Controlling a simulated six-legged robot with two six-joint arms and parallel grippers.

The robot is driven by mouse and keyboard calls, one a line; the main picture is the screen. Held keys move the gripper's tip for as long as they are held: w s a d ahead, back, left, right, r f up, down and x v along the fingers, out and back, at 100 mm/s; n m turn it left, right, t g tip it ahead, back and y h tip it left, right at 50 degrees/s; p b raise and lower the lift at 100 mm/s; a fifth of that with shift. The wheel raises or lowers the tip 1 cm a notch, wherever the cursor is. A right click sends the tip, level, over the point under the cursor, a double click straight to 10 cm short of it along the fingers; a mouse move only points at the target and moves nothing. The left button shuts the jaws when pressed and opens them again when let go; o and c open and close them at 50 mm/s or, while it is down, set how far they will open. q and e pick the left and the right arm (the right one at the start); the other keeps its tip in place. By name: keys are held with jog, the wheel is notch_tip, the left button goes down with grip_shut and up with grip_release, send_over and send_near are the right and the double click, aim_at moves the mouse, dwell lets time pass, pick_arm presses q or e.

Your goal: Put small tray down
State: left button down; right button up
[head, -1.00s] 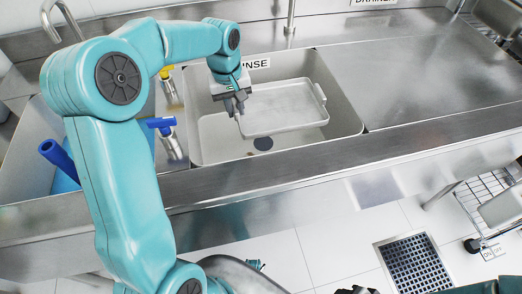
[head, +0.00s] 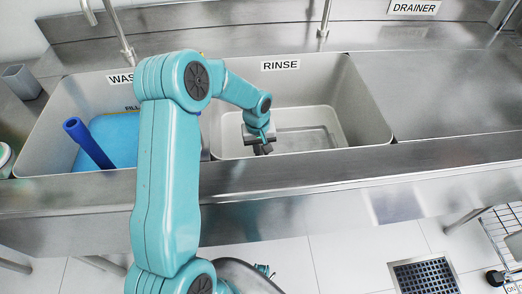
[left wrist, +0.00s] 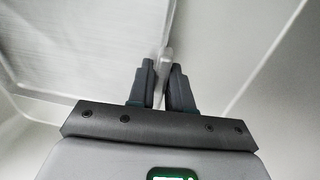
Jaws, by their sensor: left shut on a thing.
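The small tray (head: 308,138) is a pale grey, shallow, rectangular tray. It is low inside the rinse basin (head: 368,100), and the basin's front wall hides its near part. My left gripper (head: 264,149) reaches down into the basin at the tray's left side. In the left wrist view the tray (left wrist: 75,45) fills the upper left, and my left gripper (left wrist: 162,72) is shut on its narrow handle. I cannot tell whether the tray touches the basin floor. My right gripper is not in view.
The wash basin (head: 50,125) is on the left, with a blue-handled tool (head: 88,143) and blue water. A tap (head: 325,22) stands behind the rinse basin. The drainer (head: 445,85) on the right is bare. A metal front edge (head: 330,175) runs before the basins.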

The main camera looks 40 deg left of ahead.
pick_arm(q)
jog(key=shift+f, duration=0.5)
jog(key=shift+f, duration=0.2)
jog(key=c, duration=1)
grip_release()
jog(key=shift+c, duration=0.2)
jog(key=shift+r, duration=0.1)
jog(key=shift+r, duration=0.2)
notch_tip(320, 180, up, 12)
jog(key=p, duration=0.1)
jog(key=shift+s+a, duration=0.3)
jog(key=shift+s, duration=0.1)
